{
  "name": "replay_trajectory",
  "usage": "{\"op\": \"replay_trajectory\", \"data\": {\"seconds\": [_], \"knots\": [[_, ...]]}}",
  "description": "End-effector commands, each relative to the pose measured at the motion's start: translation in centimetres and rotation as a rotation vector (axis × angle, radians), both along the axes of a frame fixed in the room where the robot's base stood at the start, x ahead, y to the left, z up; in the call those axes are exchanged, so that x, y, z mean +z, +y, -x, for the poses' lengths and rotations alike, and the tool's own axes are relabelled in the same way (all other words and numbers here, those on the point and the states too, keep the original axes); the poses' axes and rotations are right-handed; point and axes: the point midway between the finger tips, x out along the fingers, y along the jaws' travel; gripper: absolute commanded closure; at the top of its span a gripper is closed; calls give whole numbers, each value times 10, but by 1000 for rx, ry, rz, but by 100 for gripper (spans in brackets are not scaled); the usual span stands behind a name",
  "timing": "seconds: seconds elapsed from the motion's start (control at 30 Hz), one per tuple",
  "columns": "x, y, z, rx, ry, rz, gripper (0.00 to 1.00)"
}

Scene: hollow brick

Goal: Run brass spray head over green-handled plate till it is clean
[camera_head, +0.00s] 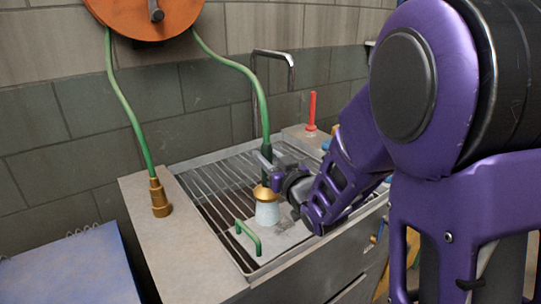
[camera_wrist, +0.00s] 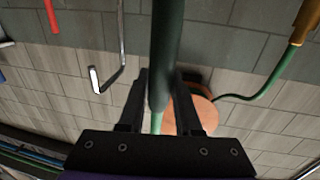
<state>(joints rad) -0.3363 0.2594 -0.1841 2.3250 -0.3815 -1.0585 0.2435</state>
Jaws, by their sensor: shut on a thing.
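The brass spray head (camera_head: 266,192) points down over the sink rack, at the end of a dark green grip and green hose. A pale cone that looks like spray (camera_head: 267,213) reaches from it to the green-handled plate (camera_head: 288,238). The plate is a flat grey sheet on the rack's near end, with its green handle (camera_head: 250,238) at the left. Grey-brown patches show on it right of the cone. My gripper (camera_head: 265,160) is shut on the dark green grip, which also shows between the fingers in the wrist view (camera_wrist: 165,60).
A second brass nozzle (camera_head: 160,197) stands on the left counter, its hose running to the orange reel (camera_head: 150,12). A metal faucet (camera_head: 290,70) rises behind the rack (camera_head: 205,190). A red-handled tool (camera_head: 311,110) stands at the back right. A blue surface (camera_head: 70,268) is lower left.

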Motion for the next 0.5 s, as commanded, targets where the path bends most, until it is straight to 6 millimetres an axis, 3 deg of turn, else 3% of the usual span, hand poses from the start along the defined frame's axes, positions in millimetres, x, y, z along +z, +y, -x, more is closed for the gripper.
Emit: {"op": "replay_trajectory", "data": {"seconds": [0.5], "knots": [[1, 15, 9, 1, -2, -1, 100]]}}
